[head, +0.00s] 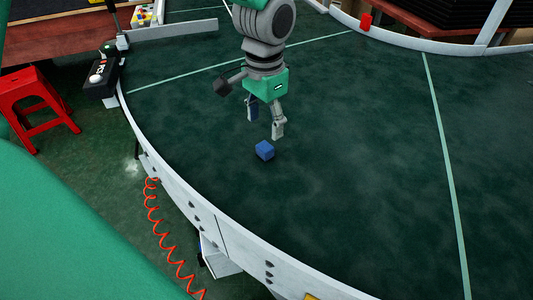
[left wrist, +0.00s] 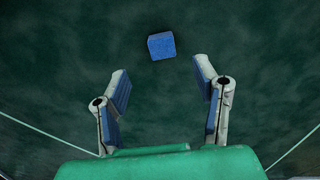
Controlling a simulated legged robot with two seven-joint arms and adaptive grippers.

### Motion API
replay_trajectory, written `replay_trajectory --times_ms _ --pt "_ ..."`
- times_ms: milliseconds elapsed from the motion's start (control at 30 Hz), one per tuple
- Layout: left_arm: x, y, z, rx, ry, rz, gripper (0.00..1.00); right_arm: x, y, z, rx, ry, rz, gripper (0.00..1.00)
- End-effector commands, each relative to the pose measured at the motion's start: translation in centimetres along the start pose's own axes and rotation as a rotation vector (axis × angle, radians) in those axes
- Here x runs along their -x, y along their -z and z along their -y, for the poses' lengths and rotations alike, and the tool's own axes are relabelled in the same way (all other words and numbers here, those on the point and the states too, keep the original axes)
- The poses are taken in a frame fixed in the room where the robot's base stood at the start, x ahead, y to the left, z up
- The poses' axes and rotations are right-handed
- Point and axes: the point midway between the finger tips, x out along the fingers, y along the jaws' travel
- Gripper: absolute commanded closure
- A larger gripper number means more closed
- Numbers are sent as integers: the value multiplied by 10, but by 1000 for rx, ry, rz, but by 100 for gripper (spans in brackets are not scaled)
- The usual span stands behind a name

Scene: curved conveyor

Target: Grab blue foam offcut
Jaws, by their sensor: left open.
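The blue foam offcut (head: 264,150) is a small blue block lying on the dark green conveyor belt, near its curved white edge. It also shows in the left wrist view (left wrist: 161,46), beyond the fingertips and roughly between their lines. My left gripper (head: 265,126) points down and stands just behind the offcut in the head view, apart from it. In the left wrist view the left gripper (left wrist: 160,75) has its two blue-padded fingers spread, with nothing between them. My right gripper is not in view.
A white curved rail (head: 190,205) bounds the belt at the near left. A red block (head: 365,21) sits by the far rail. A red stool (head: 37,100) and a coiled orange hose (head: 155,215) are outside the rail. The belt around the offcut is clear.

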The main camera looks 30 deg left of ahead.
Motion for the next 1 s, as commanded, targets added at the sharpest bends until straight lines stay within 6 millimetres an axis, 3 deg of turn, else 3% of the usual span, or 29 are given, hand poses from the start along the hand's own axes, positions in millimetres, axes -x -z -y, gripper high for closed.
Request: replay_trajectory --times_ms 100,433,700,933,967,1000 --pt "-23 0 0 0 0 3 45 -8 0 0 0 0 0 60" --pt "-45 0 0 0 0 1 45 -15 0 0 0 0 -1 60" --pt "-84 2 1 0 0 1 45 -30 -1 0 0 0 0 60" --pt "-86 2 1 0 1 -1 45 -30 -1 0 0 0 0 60" --pt "-86 2 1 0 1 -1 48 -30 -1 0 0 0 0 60" --pt "-86 2 1 0 1 -1 62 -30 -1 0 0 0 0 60"
